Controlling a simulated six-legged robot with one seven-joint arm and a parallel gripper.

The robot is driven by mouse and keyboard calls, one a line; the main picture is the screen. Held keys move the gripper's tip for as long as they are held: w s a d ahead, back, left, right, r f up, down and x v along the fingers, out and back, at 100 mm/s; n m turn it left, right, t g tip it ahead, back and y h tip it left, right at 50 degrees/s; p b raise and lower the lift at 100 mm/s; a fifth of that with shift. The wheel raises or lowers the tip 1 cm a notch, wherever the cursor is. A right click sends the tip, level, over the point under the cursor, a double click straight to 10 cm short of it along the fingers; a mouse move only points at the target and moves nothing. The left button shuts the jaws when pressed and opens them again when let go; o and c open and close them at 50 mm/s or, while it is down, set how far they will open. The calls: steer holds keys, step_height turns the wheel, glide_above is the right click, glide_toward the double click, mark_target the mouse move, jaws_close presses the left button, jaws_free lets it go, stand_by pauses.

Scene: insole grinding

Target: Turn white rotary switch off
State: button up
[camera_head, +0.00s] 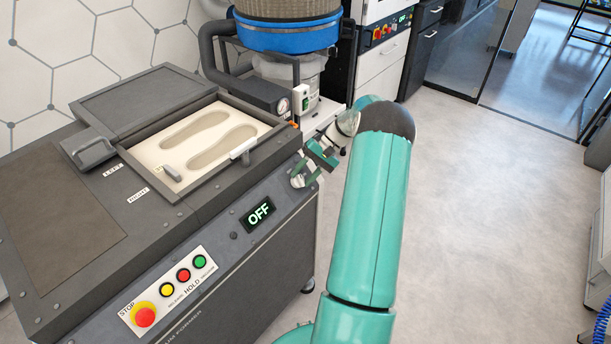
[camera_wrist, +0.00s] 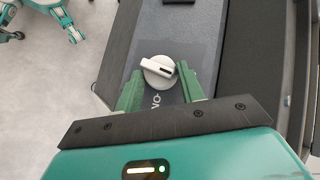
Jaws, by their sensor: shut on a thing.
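The white rotary switch (camera_wrist: 150,64) is a round knob with a raised grip bar and a dark mark on it, set in a dark panel. It shows in the wrist view between the two green fingers of my gripper (camera_wrist: 158,76). The gripper is shut on the knob, one finger at each side. In the head view my gripper (camera_head: 306,171) is at the right end of the machine's front face, and the knob is mostly hidden there. A small display (camera_head: 258,213) on that face reads OFF in lit letters.
The grey machine (camera_head: 60,215) carries a framed tray (camera_head: 173,148) with two foot-shaped insoles. A control plate (camera_head: 205,254) has a red STOP button (camera_head: 145,317) and yellow, red and green buttons. A blue-banded drum (camera_head: 290,38) stands behind. Open floor (camera_head: 480,210) lies to the right.

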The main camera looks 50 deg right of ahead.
steer(key=shift+w+a+r+n+g+h, duration=0.15)
steer(key=shift+n+g+h, duration=0.35)
steer(key=shift+n+h, duration=0.25)
steer(key=o, duration=1)
steer(key=shift+c, duration=0.2)
steer(key=v, duration=1.3)
steer(key=shift+r, duration=0.35)
